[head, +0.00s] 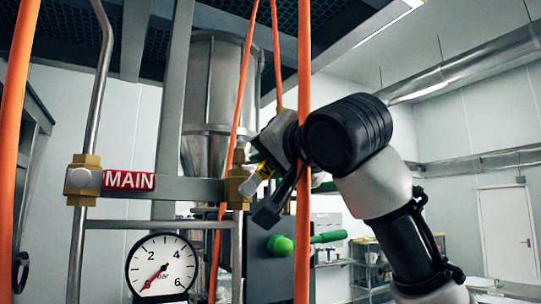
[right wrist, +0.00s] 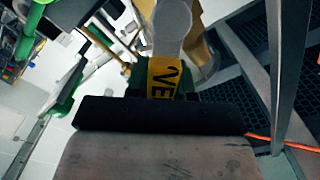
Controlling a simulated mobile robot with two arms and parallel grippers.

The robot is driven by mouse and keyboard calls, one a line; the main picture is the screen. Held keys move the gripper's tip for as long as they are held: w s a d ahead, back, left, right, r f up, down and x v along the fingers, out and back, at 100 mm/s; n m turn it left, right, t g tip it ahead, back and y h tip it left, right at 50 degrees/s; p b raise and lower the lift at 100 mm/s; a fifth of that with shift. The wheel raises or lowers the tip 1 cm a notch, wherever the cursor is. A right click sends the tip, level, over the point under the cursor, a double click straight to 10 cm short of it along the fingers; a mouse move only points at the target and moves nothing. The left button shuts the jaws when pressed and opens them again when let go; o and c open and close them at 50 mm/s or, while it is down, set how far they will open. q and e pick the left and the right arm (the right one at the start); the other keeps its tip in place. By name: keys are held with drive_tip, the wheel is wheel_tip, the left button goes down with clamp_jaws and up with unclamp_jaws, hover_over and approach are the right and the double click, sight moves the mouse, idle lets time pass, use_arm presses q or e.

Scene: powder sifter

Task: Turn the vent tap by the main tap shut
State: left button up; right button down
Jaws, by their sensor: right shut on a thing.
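The main tap (head: 83,180) is a brass body with a pale round hub and a red lever marked MAIN (head: 129,180) pointing level to the right. To its right, the vent tap's brass body (head: 238,187) sits on another pipe. Its yellow lever (head: 264,170) tilts up to the right from the hub. My right gripper (head: 262,181) is shut on this lever. In the right wrist view, the yellow lever (right wrist: 164,78) shows the letters "VE", with the rest hidden behind a dark finger pad (right wrist: 165,113). The pale hub (right wrist: 172,20) is just beyond. My left gripper is not in view.
Orange vertical lines (head: 304,90) run close by my right gripper. A pressure gauge (head: 162,266) in bar stands below, its red needle at the lower left near zero. A green knob (head: 280,244) is below the gripper. A metal vessel (head: 213,90) rises behind.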

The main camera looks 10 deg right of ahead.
drive_tip(key=shift+w+d+f+m+b, duration=0.15)
drive_tip(key=shift+d+f+m+b, duration=0.2)
drive_tip(key=shift+f+m+b, duration=0.85)
drive_tip(key=shift+w+d+f+m+b, duration=0.1)
drive_tip(key=shift+d+f+m+b, duration=0.3)
drive_tip(key=shift+m+b, duration=1.5)
drive_tip(key=shift+w+d+f+m+b, duration=0.15)
drive_tip(key=shift+d+f+m+b, duration=0.15)
drive_tip(key=shift+f+m+b, duration=0.9)
drive_tip(key=shift+r+m, duration=0.35)
drive_tip(key=shift+m, duration=0.35)
drive_tip(key=c, duration=1)
unclamp_jaws()
drive_tip(key=shift+o, duration=0.2)
drive_tip(key=shift+s+d, duration=0.1)
